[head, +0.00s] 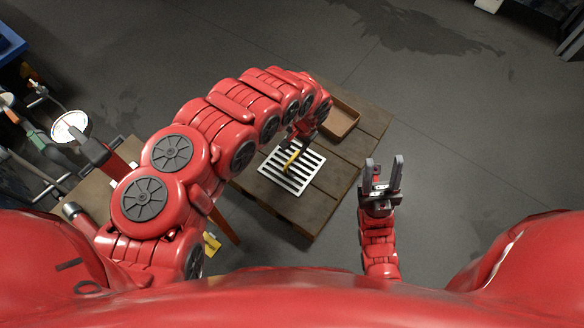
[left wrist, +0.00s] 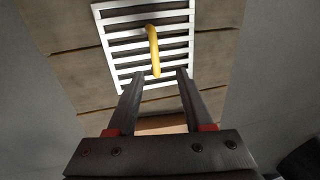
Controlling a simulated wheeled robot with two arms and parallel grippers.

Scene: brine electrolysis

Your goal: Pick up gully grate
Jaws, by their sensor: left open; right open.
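The gully grate (head: 307,164) is a pale metal slatted square with a yellow handle (head: 291,161), lying on a low wooden table. It also shows in the left wrist view (left wrist: 113,56), where the yellow handle (left wrist: 153,45) stands across the slats. My left gripper (left wrist: 158,74) is open, with the near end of the handle appearing between its fingertips; I cannot tell whether they touch it. In the head view my left arm hides most of that gripper. My right gripper (head: 383,162) is open and empty, to the right of the table.
The wooden table (head: 325,208) also carries a shallow brown tray (head: 342,120) behind the grate. A second wooden surface (head: 92,197) stands at the left, near a round white-faced thing (head: 70,126). The dark floor (head: 470,160) at the right is clear.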

